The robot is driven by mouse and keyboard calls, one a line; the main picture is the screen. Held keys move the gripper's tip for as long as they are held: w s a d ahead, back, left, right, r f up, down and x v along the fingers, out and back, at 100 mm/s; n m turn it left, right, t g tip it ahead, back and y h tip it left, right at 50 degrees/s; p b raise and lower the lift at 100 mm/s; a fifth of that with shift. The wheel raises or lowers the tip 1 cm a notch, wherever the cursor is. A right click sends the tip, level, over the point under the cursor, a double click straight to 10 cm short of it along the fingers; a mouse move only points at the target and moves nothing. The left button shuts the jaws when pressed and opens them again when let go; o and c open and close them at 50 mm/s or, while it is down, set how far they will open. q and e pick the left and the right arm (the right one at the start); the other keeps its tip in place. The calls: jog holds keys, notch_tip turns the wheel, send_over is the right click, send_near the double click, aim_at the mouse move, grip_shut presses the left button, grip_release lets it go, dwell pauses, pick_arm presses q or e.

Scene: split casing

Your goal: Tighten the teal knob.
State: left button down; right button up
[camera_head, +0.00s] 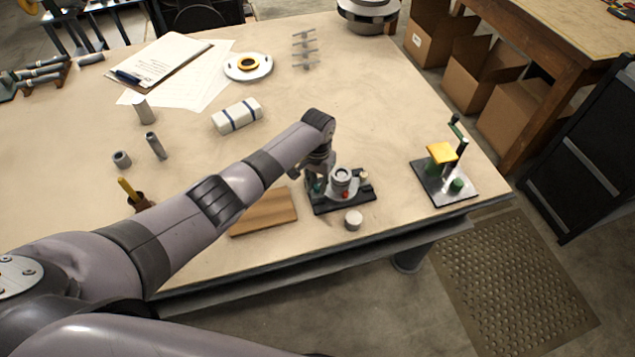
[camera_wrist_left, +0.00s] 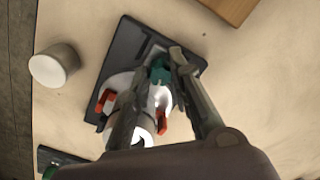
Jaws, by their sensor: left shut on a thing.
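The split casing (camera_head: 341,179) is a pale round body on a dark base plate (camera_head: 357,201) near the table's front edge. In the left wrist view the casing (camera_wrist_left: 118,82) shows with red clamp parts (camera_wrist_left: 105,101) at its sides. The teal knob (camera_wrist_left: 160,71) sits at the casing's edge; in the head view it shows small and partly covered (camera_head: 318,187). My left gripper (camera_head: 316,181) reaches down at the casing's left side. In the left wrist view its fingers (camera_wrist_left: 163,63) are closed on the teal knob, hiding part of it. My right gripper is not in view.
A grey cylinder (camera_head: 353,220) stands just in front of the base plate. A wooden board (camera_head: 264,213) lies to its left. A stand with yellow and green parts (camera_head: 443,174) is to the right. A white block with blue bands (camera_head: 237,116) lies behind my arm.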

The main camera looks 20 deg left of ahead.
pick_arm(q)
jog(key=m, duration=0.6)
jog(key=shift+m, duration=0.3)
jog(key=m, duration=0.6)
jog(key=shift+b, duration=0.4)
jog(key=m, duration=0.4)
jog(key=shift+m+b, duration=0.35)
jog(key=shift+m, duration=0.05)
jog(key=shift+m+b, duration=0.35)
jog(key=shift+m, duration=1.45)
jog(key=c, duration=1.4)
grip_release()
